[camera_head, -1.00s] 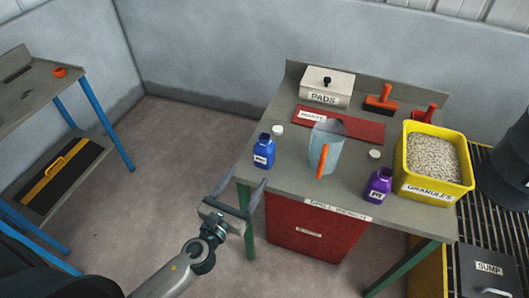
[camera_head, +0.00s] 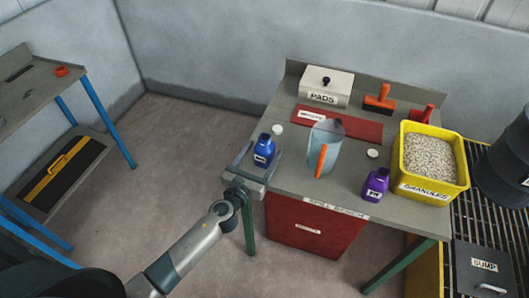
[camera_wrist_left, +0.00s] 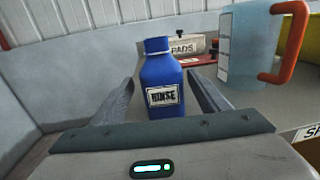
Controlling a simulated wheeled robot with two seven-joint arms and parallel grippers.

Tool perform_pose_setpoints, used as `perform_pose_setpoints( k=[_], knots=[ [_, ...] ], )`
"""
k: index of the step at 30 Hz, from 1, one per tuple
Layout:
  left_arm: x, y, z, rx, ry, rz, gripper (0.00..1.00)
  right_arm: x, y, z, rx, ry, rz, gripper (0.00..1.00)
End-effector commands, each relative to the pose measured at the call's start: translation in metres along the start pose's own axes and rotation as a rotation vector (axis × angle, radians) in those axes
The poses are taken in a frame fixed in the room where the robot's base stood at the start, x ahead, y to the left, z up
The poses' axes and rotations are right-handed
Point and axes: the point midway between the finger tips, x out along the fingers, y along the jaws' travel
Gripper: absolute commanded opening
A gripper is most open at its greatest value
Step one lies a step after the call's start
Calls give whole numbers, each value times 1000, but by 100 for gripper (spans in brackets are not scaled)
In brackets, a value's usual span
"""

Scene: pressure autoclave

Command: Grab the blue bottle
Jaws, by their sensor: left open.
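The blue bottle (camera_head: 264,152) stands upright at the left front of the grey bench. It has a white label, which reads RINSE in the left wrist view (camera_wrist_left: 162,78), and its neck is uncapped or blue-topped; I cannot tell which. My left gripper (camera_head: 259,158) is open at the bench's left edge, with one finger on each side of the bottle. In the left wrist view the bottle stands between the two fingers (camera_wrist_left: 160,100), with a gap visible at its left. Its base is hidden behind the gripper body. My right gripper is not in view.
A clear jug with an orange handle (camera_head: 325,148) stands just right of the bottle. A white cap (camera_head: 277,129) lies behind it. A purple bottle (camera_head: 375,185), a yellow granules tub (camera_head: 437,190) and a PADS box (camera_head: 326,86) are also on the bench (camera_head: 290,180).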

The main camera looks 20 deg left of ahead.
Motion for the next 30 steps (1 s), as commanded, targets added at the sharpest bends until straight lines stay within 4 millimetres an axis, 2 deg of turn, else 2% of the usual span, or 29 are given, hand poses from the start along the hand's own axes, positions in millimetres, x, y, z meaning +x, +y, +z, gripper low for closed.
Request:
perform_pose_setpoints(
  k=[7,14,19,30],
  knots=[
    [6,0,3,0,-1,1,69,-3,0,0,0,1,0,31],
    [32,-4,10,0,-1,2,69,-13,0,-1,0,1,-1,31],
    [49,-3,7,1,-1,2,69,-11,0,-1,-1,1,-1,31],
    [52,-4,7,1,0,1,69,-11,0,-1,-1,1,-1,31]
  ],
)
